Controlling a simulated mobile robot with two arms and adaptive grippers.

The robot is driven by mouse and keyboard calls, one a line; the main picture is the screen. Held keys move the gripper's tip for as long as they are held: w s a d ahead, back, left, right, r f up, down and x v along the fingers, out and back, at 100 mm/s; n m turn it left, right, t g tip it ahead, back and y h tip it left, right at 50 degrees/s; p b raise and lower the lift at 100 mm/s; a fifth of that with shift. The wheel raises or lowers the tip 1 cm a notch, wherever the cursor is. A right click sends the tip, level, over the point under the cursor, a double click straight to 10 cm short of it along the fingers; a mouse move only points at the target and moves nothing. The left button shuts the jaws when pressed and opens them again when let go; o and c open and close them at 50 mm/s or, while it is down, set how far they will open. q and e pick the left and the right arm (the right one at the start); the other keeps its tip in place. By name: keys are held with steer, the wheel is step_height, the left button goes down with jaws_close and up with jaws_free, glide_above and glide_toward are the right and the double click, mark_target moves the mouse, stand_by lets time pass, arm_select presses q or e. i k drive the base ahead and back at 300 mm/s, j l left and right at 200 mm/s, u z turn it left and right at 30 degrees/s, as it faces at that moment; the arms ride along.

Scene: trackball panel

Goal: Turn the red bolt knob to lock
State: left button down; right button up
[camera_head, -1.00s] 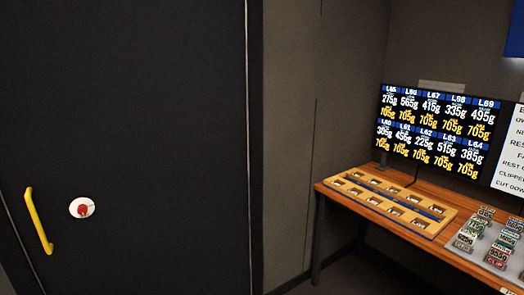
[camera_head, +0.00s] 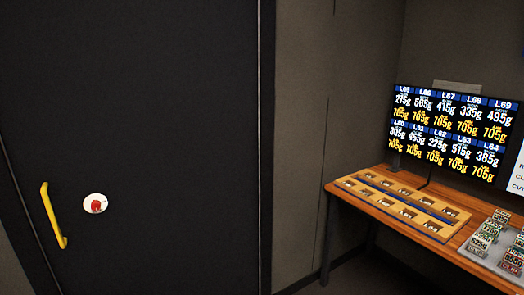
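The red bolt knob (camera_head: 96,206) sits on a round white plate (camera_head: 93,198) on the dark door (camera_head: 160,110), in the lower left of the head view. The knob is small in the picture, and I cannot tell how it is turned. A yellow bar handle (camera_head: 51,216) is mounted on the door to the left of the plate. Neither of my grippers is in view.
A wooden table (camera_head: 380,209) stands along the wall at the right, with a yellow-and-blue slotted tray (camera_head: 408,206) and several small labelled blocks (camera_head: 489,233). A screen with weights (camera_head: 450,130) stands behind. Nothing shows in front of the door.

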mark_target(96, 204)
steer(key=j+u, duration=0.1)
steer(key=u, duration=0.7)
steer(key=i+j+u, duration=0.1)
steer(key=u, duration=0.25)
